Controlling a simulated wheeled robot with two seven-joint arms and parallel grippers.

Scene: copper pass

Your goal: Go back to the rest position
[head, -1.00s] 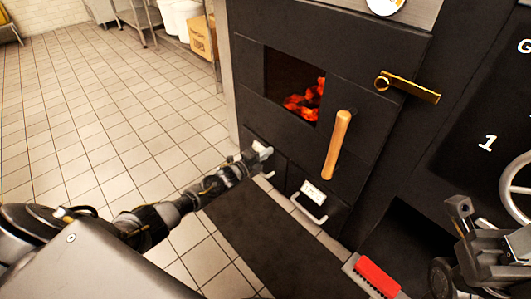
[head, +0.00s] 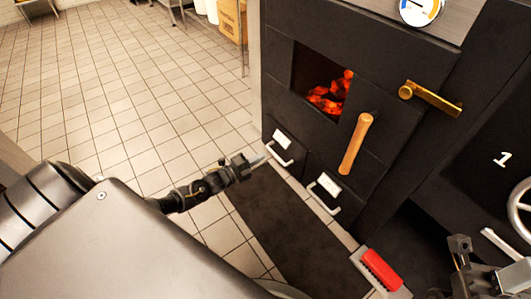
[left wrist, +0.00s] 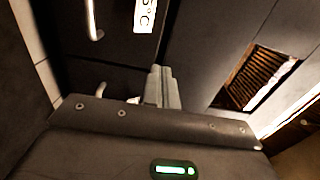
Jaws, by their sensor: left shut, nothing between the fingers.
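My left gripper (head: 262,160) is shut and empty. In the head view it is low, in front of the black oven (head: 285,108), near the left drawer handle (head: 280,155). I cannot tell whether it touches the handle. In the left wrist view its closed fingers (left wrist: 162,88) point at the dark oven front. My right gripper (head: 462,250) is partly in view at the lower right edge, and its finger gap is not clear.
Glowing coals (head: 328,98) show in the oven window. A wooden handle (head: 356,144) and a brass latch (head: 432,98) stick out from the oven. A red brush (head: 381,268) lies at the bottom. A dark mat (head: 285,225) lies before the oven. Open tiled floor (head: 110,90) extends left.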

